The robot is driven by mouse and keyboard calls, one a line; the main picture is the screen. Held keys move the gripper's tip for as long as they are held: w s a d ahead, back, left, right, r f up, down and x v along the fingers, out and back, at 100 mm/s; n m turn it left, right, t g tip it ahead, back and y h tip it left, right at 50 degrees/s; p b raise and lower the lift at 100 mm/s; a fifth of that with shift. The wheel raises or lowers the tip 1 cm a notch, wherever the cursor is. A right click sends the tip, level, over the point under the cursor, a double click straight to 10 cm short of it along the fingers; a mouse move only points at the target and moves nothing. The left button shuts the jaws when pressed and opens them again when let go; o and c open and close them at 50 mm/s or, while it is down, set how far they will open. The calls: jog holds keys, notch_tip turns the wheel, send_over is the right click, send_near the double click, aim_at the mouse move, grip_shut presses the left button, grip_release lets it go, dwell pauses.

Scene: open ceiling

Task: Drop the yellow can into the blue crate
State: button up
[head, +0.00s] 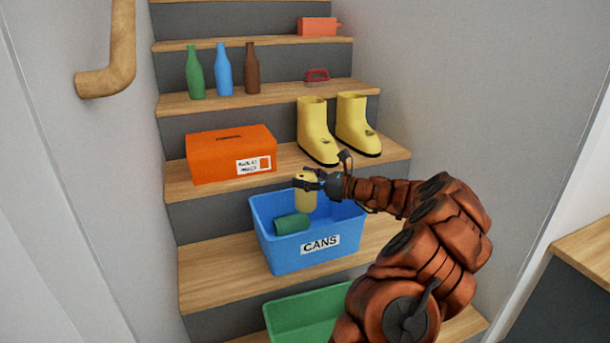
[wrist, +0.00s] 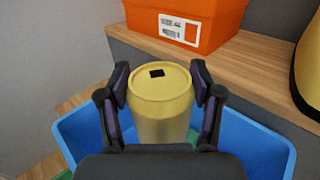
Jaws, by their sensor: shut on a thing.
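The yellow can (head: 306,196) is upright between the fingers of my gripper (head: 309,182), which is shut on it. In the wrist view the can (wrist: 161,112) stands between both fingers of my gripper (wrist: 160,90), its top facing the camera. The blue crate (head: 296,252), labelled CANS, sits on a wooden step. The can is over the crate's opening, with its lower end at about rim height in the head view. The crate's rim also shows around the can in the wrist view (wrist: 262,147). A green can (head: 291,224) lies on its side inside the crate.
An orange box (head: 230,153) and yellow boots (head: 318,132) stand on the step above. Several bottles (head: 223,70) and a red-handled item (head: 317,76) are higher up. A green crate (head: 305,315) sits below the blue one. Walls flank the stairs.

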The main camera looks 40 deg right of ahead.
jog(key=o, duration=0.8)
jog(key=shift+o, duration=0.2)
jog(key=v, duration=1.2)
